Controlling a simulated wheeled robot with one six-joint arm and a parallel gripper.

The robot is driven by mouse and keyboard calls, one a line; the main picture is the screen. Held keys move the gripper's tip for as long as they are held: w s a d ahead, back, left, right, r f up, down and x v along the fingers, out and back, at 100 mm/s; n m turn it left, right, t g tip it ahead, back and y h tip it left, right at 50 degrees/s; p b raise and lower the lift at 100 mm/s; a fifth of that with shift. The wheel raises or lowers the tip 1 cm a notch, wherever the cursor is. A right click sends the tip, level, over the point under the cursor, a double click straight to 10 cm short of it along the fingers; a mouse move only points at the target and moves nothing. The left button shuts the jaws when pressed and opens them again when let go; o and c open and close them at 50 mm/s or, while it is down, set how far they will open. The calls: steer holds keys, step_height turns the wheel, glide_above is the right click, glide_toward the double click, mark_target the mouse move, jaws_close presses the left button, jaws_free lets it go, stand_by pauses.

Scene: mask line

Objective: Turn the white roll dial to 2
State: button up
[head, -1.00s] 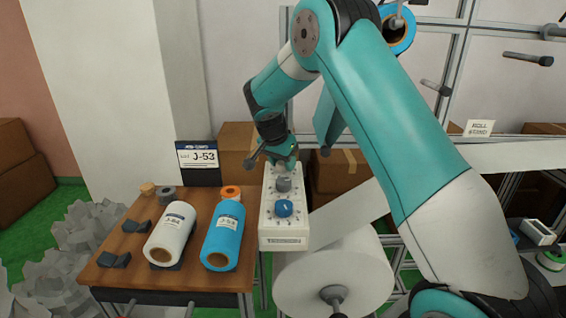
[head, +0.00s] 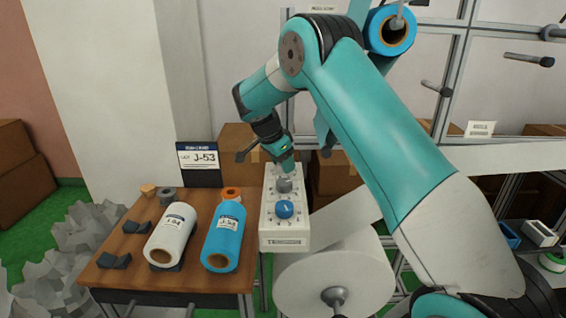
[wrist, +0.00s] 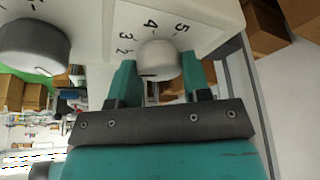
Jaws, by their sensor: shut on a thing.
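The white roll dial (wrist: 158,60) is between the two teal fingers of my gripper (wrist: 158,78) in the wrist view, and the fingers are shut on it. The printed numbers 5, 4, 3 and 2 show on the panel beside it. I cannot tell which number the dial points at. In the head view my gripper (head: 284,164) is at the far end of the white tension panel (head: 284,243) and hides the white dial. A grey dial (head: 284,185) and a blue dial (head: 285,209) sit nearer on the same panel. The grey dial also shows in the wrist view (wrist: 32,45).
A wooden table (head: 120,236) left of the panel holds a white roll (head: 170,235), a blue roll (head: 223,238) and small parts. A large white roll (head: 335,275) is mounted below and right of the panel. Cardboard boxes (head: 335,175) stand behind.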

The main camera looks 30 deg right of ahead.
steer(key=o, duration=0.9)
steer(key=p+v, duration=0.3)
steer(key=v, duration=1.4)
steer(key=shift+a+r, duration=0.15)
steer(key=shift+a, duration=0.05)
steer(key=shift+s, duration=0.1)
